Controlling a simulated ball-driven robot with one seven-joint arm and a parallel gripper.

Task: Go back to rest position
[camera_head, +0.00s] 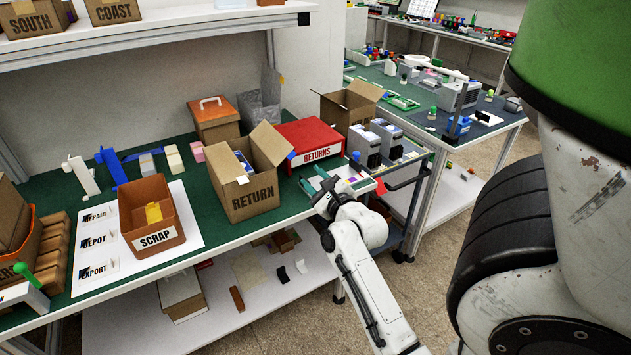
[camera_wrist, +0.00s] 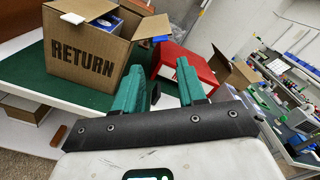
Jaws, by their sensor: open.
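My gripper (camera_wrist: 158,90) shows in the wrist view with its two teal fingers apart and nothing between them. In the head view my gripper (camera_head: 318,183) is at the end of my white arm, over the front right edge of the green table (camera_head: 222,226). It is just right of the open RETURN box (camera_head: 251,197) and in front of the red RETURNS box (camera_head: 309,143). The RETURN box also shows in the wrist view (camera_wrist: 83,62), left of the fingers, with a blue and white item inside. The red box shows behind the fingers (camera_wrist: 196,72).
An orange SCRAP bin (camera_head: 152,216) stands on a white sheet at left. A cart (camera_head: 410,155) with grey devices stands close to the right of my gripper. A lower shelf (camera_head: 225,300) holds loose items. The floor (camera_head: 437,240) between the cart and my body is clear.

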